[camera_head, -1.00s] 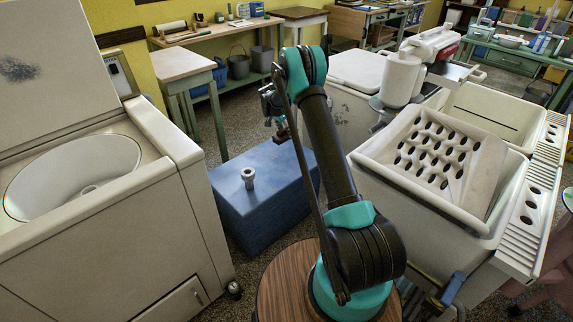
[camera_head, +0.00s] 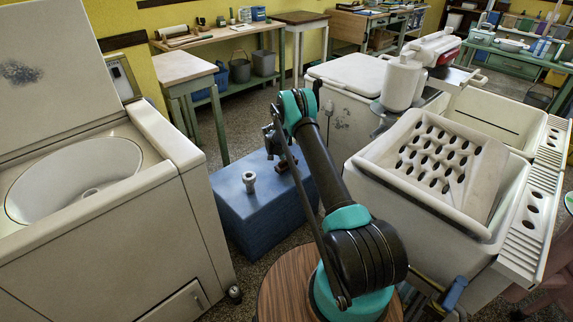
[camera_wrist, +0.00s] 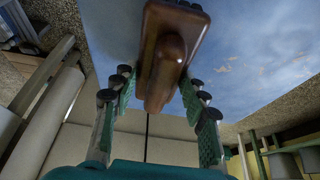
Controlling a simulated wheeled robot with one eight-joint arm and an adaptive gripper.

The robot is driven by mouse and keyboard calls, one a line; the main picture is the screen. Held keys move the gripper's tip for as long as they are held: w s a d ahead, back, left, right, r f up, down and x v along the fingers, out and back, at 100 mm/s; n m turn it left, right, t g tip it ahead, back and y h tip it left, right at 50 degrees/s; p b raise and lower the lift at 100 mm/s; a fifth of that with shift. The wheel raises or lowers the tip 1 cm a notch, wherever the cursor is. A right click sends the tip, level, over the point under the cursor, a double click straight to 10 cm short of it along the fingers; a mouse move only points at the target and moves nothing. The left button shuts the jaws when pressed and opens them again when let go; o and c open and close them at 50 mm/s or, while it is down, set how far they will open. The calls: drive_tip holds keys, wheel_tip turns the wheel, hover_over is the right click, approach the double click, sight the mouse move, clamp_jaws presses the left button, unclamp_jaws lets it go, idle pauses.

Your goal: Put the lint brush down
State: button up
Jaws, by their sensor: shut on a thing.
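The lint brush is brown and wooden; in the wrist view its rounded handle (camera_wrist: 166,62) lies between my fingers. My gripper (camera_wrist: 160,85) is shut on that handle. In the head view the brown brush (camera_head: 284,166) shows at the far right part of the blue box's top (camera_head: 225,190), partly hidden by my arm. The brush is at or just above the blue surface; I cannot tell whether it touches.
A small pale metal fitting (camera_head: 249,181) stands on the blue box, left of the brush. A white washer (camera_head: 150,220) is at the left and a white tub with a perforated board (camera_head: 440,160) at the right. The box's front left top is clear.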

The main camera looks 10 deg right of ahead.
drive_tip(key=shift+f, duration=0.85)
drive_tip(key=o, duration=1.2)
drive_tip(key=shift+f, duration=0.1)
